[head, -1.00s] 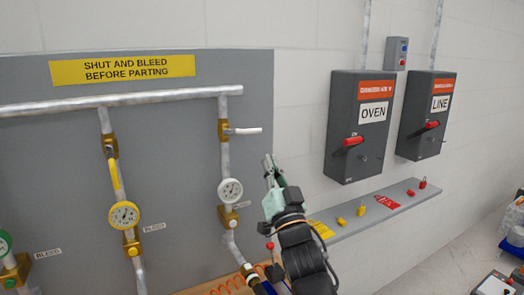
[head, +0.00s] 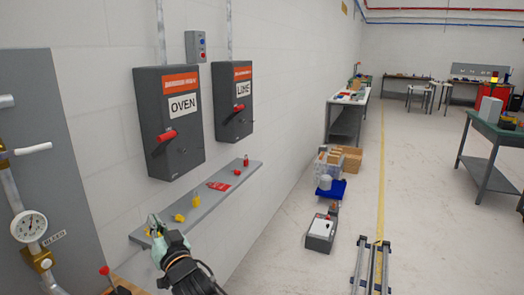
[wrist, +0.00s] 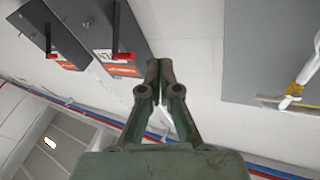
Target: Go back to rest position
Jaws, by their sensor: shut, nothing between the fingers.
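My gripper (head: 154,222) shows low in the head view, in front of the near end of the grey wall shelf (head: 205,205). In the wrist view its fingers (wrist: 159,68) are together with nothing between them. The arm behind it reaches up from the bottom of the head view. Whether the gripper touches the shelf cannot be told.
OVEN (head: 170,125) and LINE (head: 232,100) switch boxes hang above the shelf, which carries yellow and red locks and a red tag. A gauge (head: 28,226) is at left. Boxes (head: 345,160) and a grey case (head: 321,232) stand on the floor; rails (head: 371,265) run nearby.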

